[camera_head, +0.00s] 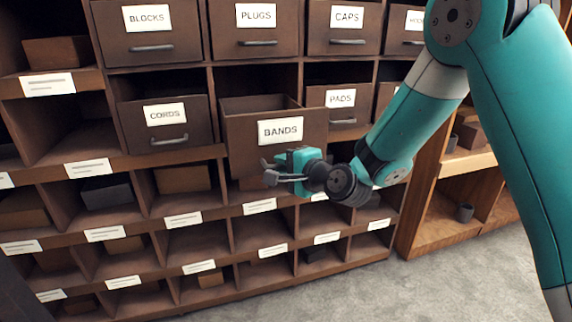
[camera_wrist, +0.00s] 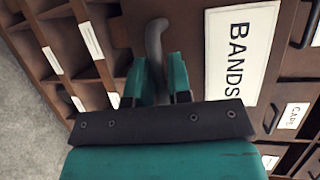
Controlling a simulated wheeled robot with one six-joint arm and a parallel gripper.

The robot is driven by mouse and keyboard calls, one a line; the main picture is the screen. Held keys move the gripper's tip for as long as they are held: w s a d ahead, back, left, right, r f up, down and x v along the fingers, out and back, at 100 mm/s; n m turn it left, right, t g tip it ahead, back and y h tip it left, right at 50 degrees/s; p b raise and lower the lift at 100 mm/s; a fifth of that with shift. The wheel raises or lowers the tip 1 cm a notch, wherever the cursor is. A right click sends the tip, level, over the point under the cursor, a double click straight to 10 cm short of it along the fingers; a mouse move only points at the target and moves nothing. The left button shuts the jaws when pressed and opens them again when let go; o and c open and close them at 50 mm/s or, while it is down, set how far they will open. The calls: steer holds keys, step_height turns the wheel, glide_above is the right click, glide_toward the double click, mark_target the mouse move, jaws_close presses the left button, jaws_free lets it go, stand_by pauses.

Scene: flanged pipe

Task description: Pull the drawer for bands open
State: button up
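The bands drawer (camera_head: 250,135) is brown with a white BANDS label and stands partly out of its cubby, its open top showing in the head view. Its front and label also show close up in the wrist view (camera_wrist: 240,55). Its grey bar handle (camera_wrist: 155,42) runs between my two teal fingers. My gripper (camera_head: 285,172) is at the lower part of the drawer front, below the label. In the wrist view my gripper (camera_wrist: 160,80) has its fingers close against both sides of the handle and appears shut on it. The gripped stretch of the handle is partly hidden.
The cords drawer (camera_head: 168,125) is left of the bands drawer and the pads drawer (camera_head: 340,98) is right of it. The plugs drawer (camera_head: 254,28) is above. Open cubbies fill the lower rows. Grey floor (camera_head: 400,290) lies clear in front of the shelf.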

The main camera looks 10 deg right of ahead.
steer(key=shift+o, duration=1.2)
steer(key=b+v, duration=1.3)
steer(key=v, duration=0.4)
steer(key=shift+b, duration=0.35)
steer(key=shift+s, duration=0.2)
